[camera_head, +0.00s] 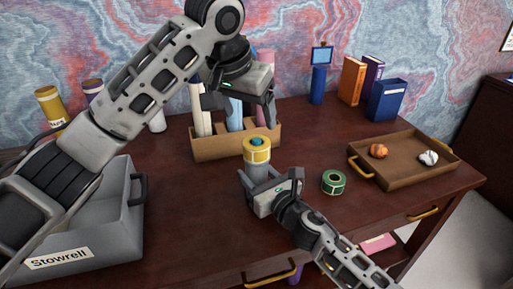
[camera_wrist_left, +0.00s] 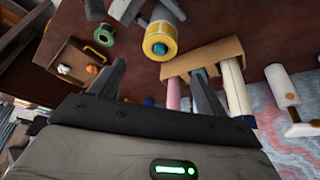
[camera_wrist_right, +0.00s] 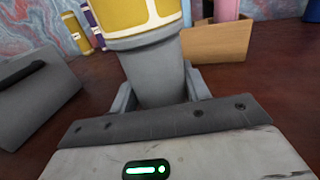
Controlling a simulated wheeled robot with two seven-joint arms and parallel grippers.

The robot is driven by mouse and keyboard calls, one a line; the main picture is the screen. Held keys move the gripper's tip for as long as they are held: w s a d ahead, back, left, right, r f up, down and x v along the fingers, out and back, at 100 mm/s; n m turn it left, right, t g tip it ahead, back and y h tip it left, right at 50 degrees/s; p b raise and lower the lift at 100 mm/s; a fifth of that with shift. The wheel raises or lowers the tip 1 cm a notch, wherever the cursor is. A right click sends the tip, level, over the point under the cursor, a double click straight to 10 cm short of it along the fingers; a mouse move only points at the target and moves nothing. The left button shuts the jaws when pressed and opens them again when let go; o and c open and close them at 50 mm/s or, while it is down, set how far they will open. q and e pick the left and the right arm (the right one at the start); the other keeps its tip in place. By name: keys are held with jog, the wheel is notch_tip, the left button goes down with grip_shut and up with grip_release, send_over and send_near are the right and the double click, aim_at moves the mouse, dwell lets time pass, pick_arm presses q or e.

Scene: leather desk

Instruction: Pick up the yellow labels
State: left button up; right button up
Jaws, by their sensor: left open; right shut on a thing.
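The yellow labels (camera_head: 257,150) are a yellow roll with a teal centre, sitting on top of a grey cup-shaped body (camera_head: 257,172). My right gripper (camera_head: 267,182) is shut on that grey body, below the yellow roll; the right wrist view shows the fingers either side of the grey body (camera_wrist_right: 158,78) under the yellow labels (camera_wrist_right: 138,18). I cannot tell whether its base touches the desk. My left gripper (camera_head: 247,108) is open and empty, above and behind the roll, near the organiser. The yellow labels also show in the left wrist view (camera_wrist_left: 160,38), beyond the open fingers.
A green roll (camera_head: 333,182) lies right of my right gripper. A brown tray (camera_head: 400,178) with an orange and a white crumpled ball stands at right. A wooden organiser (camera_head: 208,148) with cylinders is behind. A grey bin (camera_head: 118,225) is at left. Books (camera_head: 388,100) stand at back right.

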aim_at(256, 140)
pick_arm(q)
jog(key=x, duration=1)
jog(key=shift+s, duration=0.1)
jog(key=c, duration=1.1)
